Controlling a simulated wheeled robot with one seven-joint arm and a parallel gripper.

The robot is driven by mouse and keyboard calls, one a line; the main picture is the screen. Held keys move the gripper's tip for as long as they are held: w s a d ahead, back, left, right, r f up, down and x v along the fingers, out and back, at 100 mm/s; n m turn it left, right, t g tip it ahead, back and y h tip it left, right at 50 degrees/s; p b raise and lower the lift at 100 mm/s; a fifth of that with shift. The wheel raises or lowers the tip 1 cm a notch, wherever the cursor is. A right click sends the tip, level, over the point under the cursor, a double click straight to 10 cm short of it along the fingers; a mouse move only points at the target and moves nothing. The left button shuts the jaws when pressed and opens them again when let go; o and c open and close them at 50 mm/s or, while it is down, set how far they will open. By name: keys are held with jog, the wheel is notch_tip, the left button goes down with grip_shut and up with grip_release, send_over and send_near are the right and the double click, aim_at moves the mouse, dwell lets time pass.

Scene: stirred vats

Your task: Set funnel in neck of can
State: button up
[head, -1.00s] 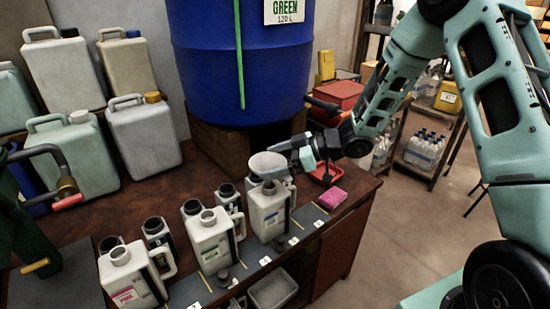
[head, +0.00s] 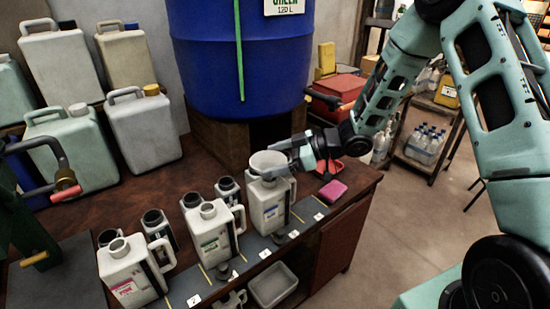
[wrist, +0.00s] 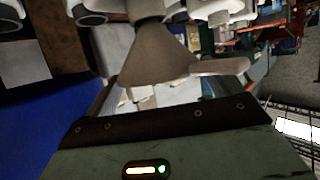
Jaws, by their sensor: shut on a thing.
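The pale grey funnel (head: 268,161) is over the mouth of the rightmost white can (head: 266,208) in the head view, wide end up. My gripper (head: 287,152) is at the funnel's right side, shut on it. In the wrist view the funnel (wrist: 158,58) shows its cone and a side tab, with its narrow spout toward the white cans. The can's neck is mostly hidden by the funnel, so I cannot tell how deep the spout sits. The can stands upright on the bench's marked strip.
Two similar white cans, with green (head: 211,238) and pink (head: 129,272) labels, stand to the left, with dark-mouthed containers behind. A blue vat (head: 238,65) rises behind the bench. A pink sponge (head: 332,191) and red dish (head: 328,168) lie right of the can.

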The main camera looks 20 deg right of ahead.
jog(key=shift+f, duration=0.4)
dwell(0.6)
jog(key=o, duration=0.7)
jog(key=shift+d, duration=0.15)
jog(key=b+v, duration=0.1)
jog(key=v, duration=1.6)
jog(key=shift+r, duration=0.2)
